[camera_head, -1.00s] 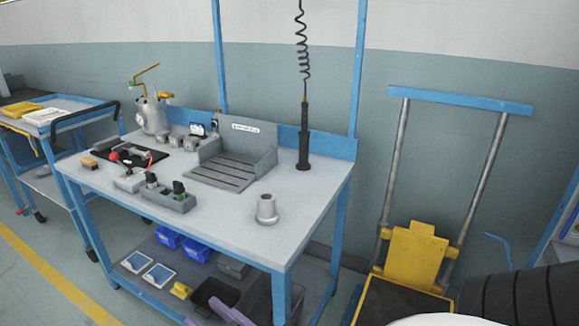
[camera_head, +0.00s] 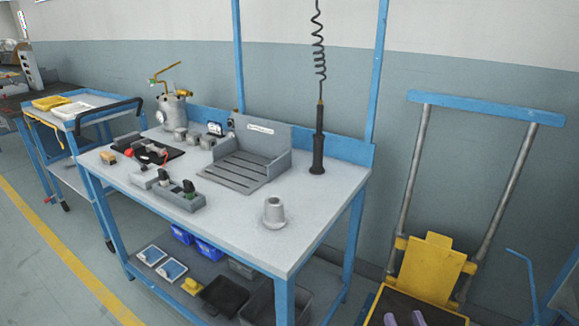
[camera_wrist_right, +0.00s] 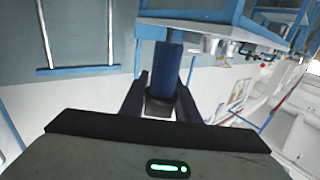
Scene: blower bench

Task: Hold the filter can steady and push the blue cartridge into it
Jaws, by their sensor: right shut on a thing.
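The blue cartridge (camera_wrist_right: 169,66) is a dark blue cylinder held between the two fingers of my right gripper (camera_wrist_right: 165,92) in the right wrist view. In the head view only the purple tips of my right gripper (camera_head: 404,319) show at the bottom edge, right of the bench; the cartridge is out of sight there. A light-grey round piece with an open top and wider base (camera_head: 274,212), which looks like the filter can, stands upright on the bench near its front right corner. No gripper touches it. My left gripper is not in view.
The bench (camera_head: 240,230) carries a grey slotted fixture (camera_head: 245,170), a hanging black tool (camera_head: 318,150), a socket block (camera_head: 180,195) and a metal canister (camera_head: 172,112). A yellow and blue trolley (camera_head: 432,265) stands to the right. The bench top around the grey round piece is clear.

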